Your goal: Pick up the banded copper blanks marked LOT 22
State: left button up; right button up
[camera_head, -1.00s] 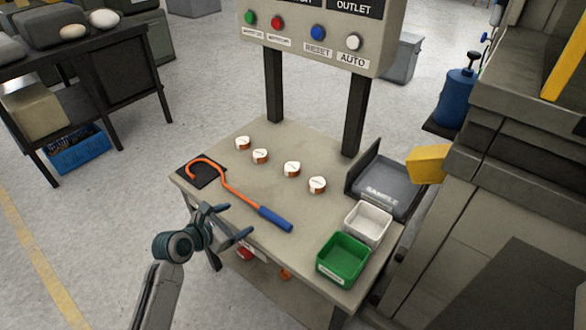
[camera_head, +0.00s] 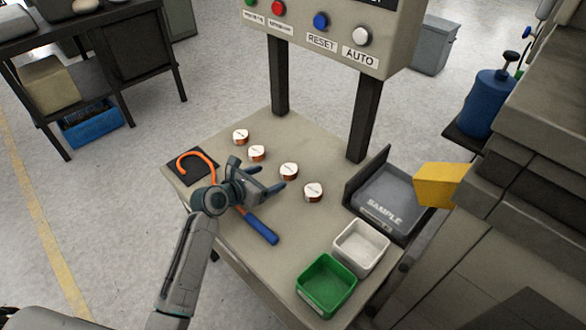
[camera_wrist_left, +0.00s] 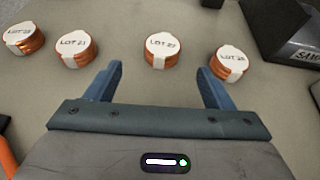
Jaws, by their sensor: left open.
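Several copper blanks with white label bands stand in a row on the table (camera_head: 222,205). In the left wrist view, the labels of the first blank (camera_wrist_left: 24,40) and second blank (camera_wrist_left: 76,50) look like LOT 20 and LOT 21. The third blank (camera_wrist_left: 163,52) reads LOT 2 and a blurred last digit, perhaps 2 or 7. The fourth blank (camera_wrist_left: 229,65) has an unclear last digit. In the head view the third blank (camera_head: 289,172) is just beyond my left gripper (camera_head: 259,173). The gripper is open and empty, its fingertips (camera_wrist_left: 161,78) pointing toward the third blank.
A white bin (camera_head: 362,262), a green bin (camera_head: 327,308) and a SAMPLE tray (camera_head: 384,208) are at right. Two dark posts (camera_head: 364,120) rise behind the blanks.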

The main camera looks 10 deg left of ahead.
aim_at(286, 171)
pick_arm(q)
jog(key=shift+x, duration=1.05)
jog(key=x, duration=0.5)
jog(key=shift+s+d+b, duration=0.15)
jog(key=shift+d+b, duration=0.05)
jog(key=shift+b, duration=0.2)
jog(key=shift+w+d+f, duration=0.2)
jog(key=shift+w, duration=0.15)
pick_arm(e)
jog(key=r, duration=0.3)
jog(key=shift+w+a+r, duration=0.15)
jog(key=shift+w+a, duration=0.05)
jog(key=shift+w, duration=0.15)
pick_arm(q)
jog(key=c, duration=1.1)
jog(key=shift+c, duration=0.4)
pick_arm(e)
jog(key=shift+s, duration=0.1)
pick_arm(q)
jog(key=shift+r, duration=0.2)
